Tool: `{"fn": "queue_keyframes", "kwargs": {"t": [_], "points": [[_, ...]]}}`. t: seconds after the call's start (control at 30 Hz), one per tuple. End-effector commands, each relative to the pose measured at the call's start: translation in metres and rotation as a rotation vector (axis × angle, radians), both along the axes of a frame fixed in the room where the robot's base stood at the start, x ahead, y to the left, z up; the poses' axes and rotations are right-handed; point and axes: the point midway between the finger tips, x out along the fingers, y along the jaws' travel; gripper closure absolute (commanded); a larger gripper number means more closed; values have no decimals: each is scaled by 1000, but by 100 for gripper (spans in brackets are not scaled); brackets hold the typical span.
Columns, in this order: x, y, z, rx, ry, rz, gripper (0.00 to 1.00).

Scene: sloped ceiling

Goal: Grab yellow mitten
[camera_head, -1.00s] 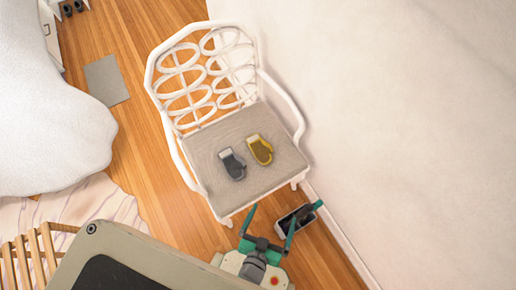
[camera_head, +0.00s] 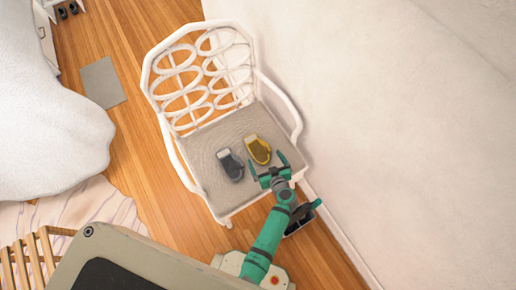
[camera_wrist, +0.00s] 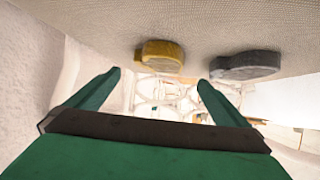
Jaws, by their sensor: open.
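A yellow mitten (camera_head: 259,150) lies on the grey seat of a white chair (camera_head: 200,146), towards the seat's right side. A grey mitten (camera_head: 231,165) lies to its left on the same seat. My gripper (camera_head: 268,167) is open and empty at the front of the seat, just short of the yellow mitten in the head view. In the wrist view the two fingers (camera_wrist: 158,82) are spread. The yellow mitten (camera_wrist: 162,54) shows ahead and between them, apart from both. The grey mitten (camera_wrist: 246,65) is to the right there.
The chair's white armrests (camera_head: 284,106) and openwork back (camera_head: 205,78) bound the seat. A white wall (camera_head: 400,130) runs close along the right. A dark box-like object (camera_head: 300,222) stands on the wooden floor by the wall. A bed is at the left.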

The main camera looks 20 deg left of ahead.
Motion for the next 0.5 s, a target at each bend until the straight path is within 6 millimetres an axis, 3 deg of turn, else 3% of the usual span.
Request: {"fn": "queue_keyframes", "kwargs": {"t": [0.5], "points": [[35, 27, -22, 0, -5, 11, 0]]}}
